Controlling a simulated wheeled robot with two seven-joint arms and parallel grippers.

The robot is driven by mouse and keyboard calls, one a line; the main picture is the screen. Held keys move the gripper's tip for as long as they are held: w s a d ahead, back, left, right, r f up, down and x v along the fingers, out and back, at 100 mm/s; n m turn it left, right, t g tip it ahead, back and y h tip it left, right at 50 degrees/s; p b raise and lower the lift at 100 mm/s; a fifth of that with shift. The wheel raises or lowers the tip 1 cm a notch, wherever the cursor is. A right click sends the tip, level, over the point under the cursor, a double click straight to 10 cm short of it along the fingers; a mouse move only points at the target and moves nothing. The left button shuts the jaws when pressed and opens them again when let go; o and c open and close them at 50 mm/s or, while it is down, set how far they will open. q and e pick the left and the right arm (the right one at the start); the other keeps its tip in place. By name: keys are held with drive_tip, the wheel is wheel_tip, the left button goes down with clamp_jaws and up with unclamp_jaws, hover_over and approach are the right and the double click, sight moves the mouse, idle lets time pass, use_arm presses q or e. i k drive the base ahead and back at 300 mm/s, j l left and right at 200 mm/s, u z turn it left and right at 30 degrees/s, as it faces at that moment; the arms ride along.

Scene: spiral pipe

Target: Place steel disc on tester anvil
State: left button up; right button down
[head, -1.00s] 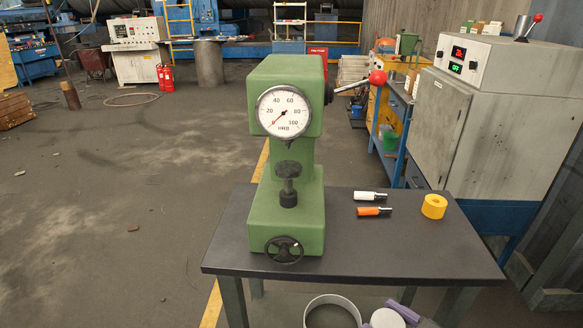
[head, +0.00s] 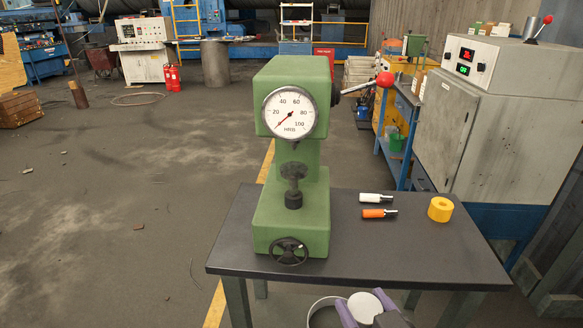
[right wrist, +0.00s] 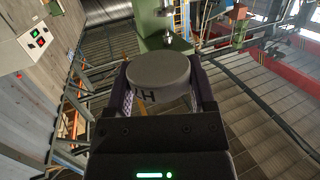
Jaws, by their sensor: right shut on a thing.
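The steel disc (head: 364,305) is pale grey and round, at the bottom of the head view. My right gripper (head: 366,310), with purple fingers, is shut on it. In the right wrist view the disc (right wrist: 159,70) sits between the fingers, with dark lettering on its side. The green hardness tester (head: 290,215) stands on the dark table. Its anvil (head: 293,171) is a dark, flat-topped disc on a short post below the dial gauge, and it is bare. The held disc is in front of and below the anvil in the picture. My left gripper is not in view.
A red-knobbed lever (head: 385,78) sticks out right. A grey round rim (head: 318,314) shows at the bottom, beside the gripper.

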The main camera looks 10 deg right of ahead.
sight(293, 168)
drive_tip(key=i+l+u, duration=0.2)
drive_tip(key=u, duration=0.2)
drive_tip(key=i+l+u, duration=0.15)
drive_tip(key=l+u, duration=0.25)
drive_tip(key=i+l+u, duration=0.1)
drive_tip(key=l+u, duration=0.15)
drive_tip(key=u, duration=0.15)
